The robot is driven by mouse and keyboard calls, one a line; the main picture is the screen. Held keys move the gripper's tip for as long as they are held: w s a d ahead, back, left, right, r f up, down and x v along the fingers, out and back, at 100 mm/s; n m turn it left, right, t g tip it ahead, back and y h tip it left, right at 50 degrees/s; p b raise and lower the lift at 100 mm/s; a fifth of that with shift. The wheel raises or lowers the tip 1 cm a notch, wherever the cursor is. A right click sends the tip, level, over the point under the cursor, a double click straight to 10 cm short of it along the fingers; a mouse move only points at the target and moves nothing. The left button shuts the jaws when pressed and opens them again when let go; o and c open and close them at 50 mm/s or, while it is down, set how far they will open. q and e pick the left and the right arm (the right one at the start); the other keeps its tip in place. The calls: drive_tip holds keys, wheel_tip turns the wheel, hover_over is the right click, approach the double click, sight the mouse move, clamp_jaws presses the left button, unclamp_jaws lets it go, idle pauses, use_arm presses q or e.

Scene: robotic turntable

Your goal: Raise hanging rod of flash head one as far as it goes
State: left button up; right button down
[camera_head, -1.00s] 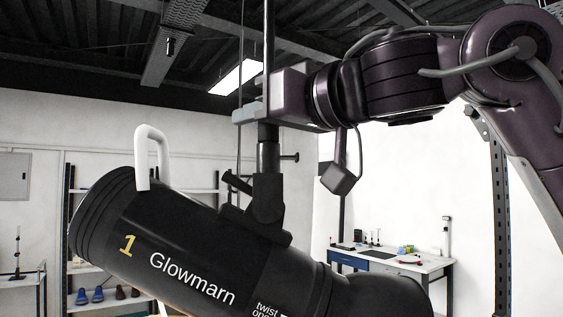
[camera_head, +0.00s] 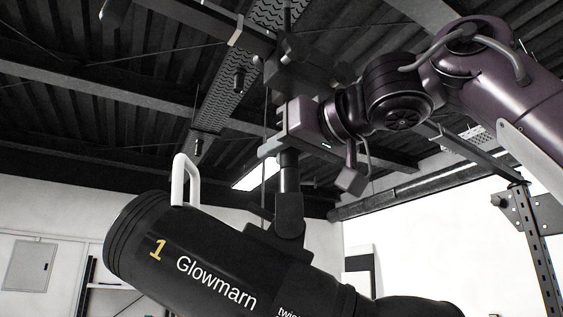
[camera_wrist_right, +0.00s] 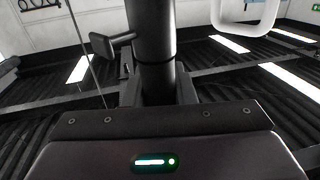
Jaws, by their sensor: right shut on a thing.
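Flash head one (camera_head: 215,255) is a black cylinder marked "1" and "Glowmarn", with a white handle (camera_head: 178,180), hanging tilted below its rod. The dark hanging rod (camera_head: 289,172) runs upright from its bracket into my right gripper (camera_head: 278,144). That gripper is shut around the rod, just above the bracket. A dark ceiling mount (camera_head: 295,72) is close above the gripper, with little rod showing between them. In the right wrist view the rod (camera_wrist_right: 152,35) stands between the fingers (camera_wrist_right: 155,95), which are partly hidden. My left gripper is not in view.
Ceiling beams (camera_head: 100,85) and a lit lamp panel (camera_head: 257,175) are overhead. A thin cable (camera_head: 265,110) hangs beside the rod. A perforated metal post (camera_head: 540,250) stands at the right.

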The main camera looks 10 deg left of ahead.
drive_tip(key=shift+r, duration=0.25)
drive_tip(key=c, duration=1.2)
unclamp_jaws()
drive_tip(key=shift+f, duration=0.1)
drive_tip(key=shift+s+d+f+b, duration=0.1)
drive_tip(key=shift+s+d+b, duration=0.25)
drive_tip(key=shift+d+b, duration=0.05)
drive_tip(key=b+v, duration=0.2)
drive_tip(key=v, duration=0.4)
drive_tip(key=shift+s+d, duration=0.25)
drive_tip(key=shift+d, duration=0.05)
drive_tip(key=shift+a, duration=0.1)
